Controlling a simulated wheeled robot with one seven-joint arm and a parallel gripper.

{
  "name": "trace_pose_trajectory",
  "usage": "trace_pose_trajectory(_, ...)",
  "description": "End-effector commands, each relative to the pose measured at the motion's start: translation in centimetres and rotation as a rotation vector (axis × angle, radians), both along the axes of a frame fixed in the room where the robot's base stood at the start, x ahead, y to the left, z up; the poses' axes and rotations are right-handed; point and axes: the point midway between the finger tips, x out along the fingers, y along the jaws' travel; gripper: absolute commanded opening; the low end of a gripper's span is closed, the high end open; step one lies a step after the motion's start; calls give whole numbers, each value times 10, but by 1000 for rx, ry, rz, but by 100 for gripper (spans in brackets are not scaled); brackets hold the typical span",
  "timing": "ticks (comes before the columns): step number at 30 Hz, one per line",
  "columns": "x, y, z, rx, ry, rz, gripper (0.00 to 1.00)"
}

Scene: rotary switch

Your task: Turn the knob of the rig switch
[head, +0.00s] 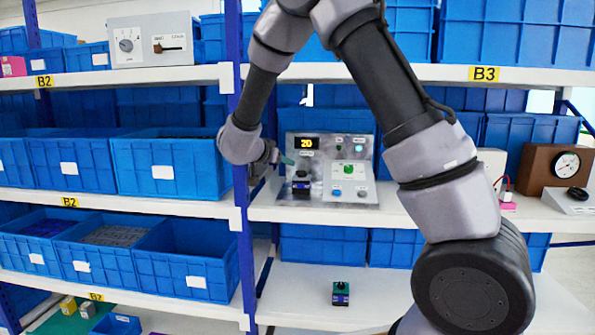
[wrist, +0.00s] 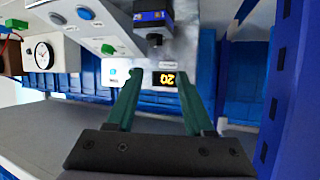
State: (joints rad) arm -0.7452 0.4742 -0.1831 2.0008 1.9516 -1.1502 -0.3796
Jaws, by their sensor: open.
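The rig panel (head: 330,150) is a grey metal front with a lit display reading 20 (head: 306,143), standing on the middle shelf. A dark knob-like part (head: 301,174) with a blue block below it sits at its lower left. In the wrist view the same dark part (wrist: 154,39) appears inverted, beyond the fingertips, near the display (wrist: 170,78). Which part is the rig switch knob is not certain. My gripper (wrist: 159,70) is open and empty, its green fingers spread before the panel. In the head view my gripper (head: 287,160) is at the panel's left edge, small and partly hidden.
A blue upright post (head: 240,130) stands close left of my gripper. A sloped box with a green button (head: 348,169) stands right of the dark part. A wooden gauge box (head: 555,168) is farther right. Blue bins (head: 175,165) fill the left shelves.

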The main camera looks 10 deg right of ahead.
Motion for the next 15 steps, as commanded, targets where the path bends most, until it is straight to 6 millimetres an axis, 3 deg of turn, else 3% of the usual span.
trace_pose_trajectory(7,2,-6,-14,-57,21,-37,53)
trace_pose_trajectory(15,37,-36,-34,-55,21,-37,53)
